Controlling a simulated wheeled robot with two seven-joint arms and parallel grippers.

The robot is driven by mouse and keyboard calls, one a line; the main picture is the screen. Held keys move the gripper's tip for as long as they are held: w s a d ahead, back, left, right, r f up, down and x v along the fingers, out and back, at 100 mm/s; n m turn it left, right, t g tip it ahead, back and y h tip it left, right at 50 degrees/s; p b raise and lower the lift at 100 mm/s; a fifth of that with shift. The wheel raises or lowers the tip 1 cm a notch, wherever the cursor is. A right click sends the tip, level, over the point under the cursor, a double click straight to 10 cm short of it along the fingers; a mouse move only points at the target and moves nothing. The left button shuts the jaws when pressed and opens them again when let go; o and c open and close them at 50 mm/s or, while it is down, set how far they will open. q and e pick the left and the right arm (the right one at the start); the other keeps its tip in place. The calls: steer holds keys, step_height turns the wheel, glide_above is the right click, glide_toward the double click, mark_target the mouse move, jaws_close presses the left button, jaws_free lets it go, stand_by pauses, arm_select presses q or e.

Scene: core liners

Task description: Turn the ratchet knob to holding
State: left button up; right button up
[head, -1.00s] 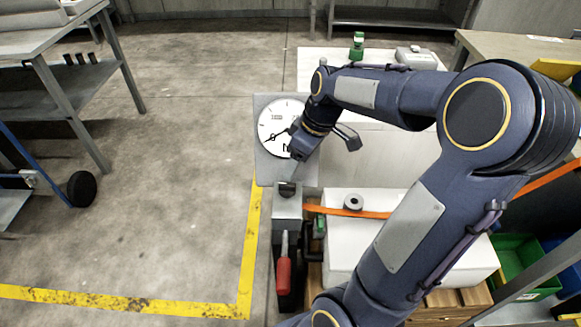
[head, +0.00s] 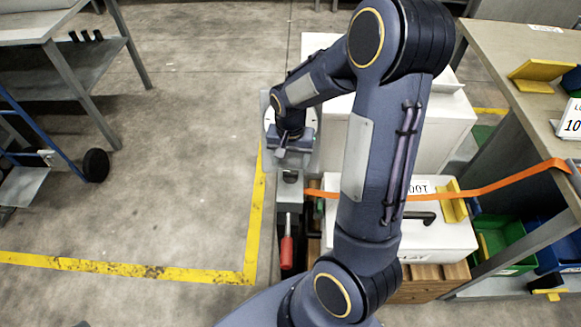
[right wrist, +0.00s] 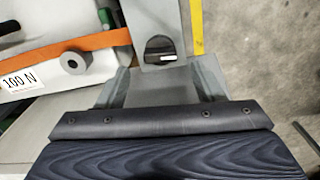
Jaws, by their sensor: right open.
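The grey unit (head: 289,190) stands beside the yellow floor line, with a red-handled lever (head: 286,250) at its near end. In the right wrist view a dark rounded part with a pale mark, likely the ratchet knob (right wrist: 160,48), sits in the unit's grey face. My right gripper (head: 287,152) is just beyond that part in the head view and hides most of the round white dial (head: 269,118). In the right wrist view its fingers (right wrist: 163,84) are open, apart from the knob and with nothing visible between them. My left gripper is not in view.
An orange strap (head: 480,190) runs right from the unit, across a white case (head: 445,235) with a black handle. A grey roll (right wrist: 75,61) lies by the strap. Green bins (head: 505,240) and a bench (head: 520,60) are at right.

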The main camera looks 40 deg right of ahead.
mark_target(290, 171)
steer(key=shift+f, duration=2.35)
steer(key=shift+c, duration=0.3)
steer(key=c, duration=0.9)
steer(key=shift+n+b, duration=0.3)
steer(key=shift+n, duration=0.5)
steer(key=o, duration=1)
steer(key=shift+c, duration=0.2)
steer(key=shift+r+p, duration=0.65)
steer(key=shift+r, duration=3.3)
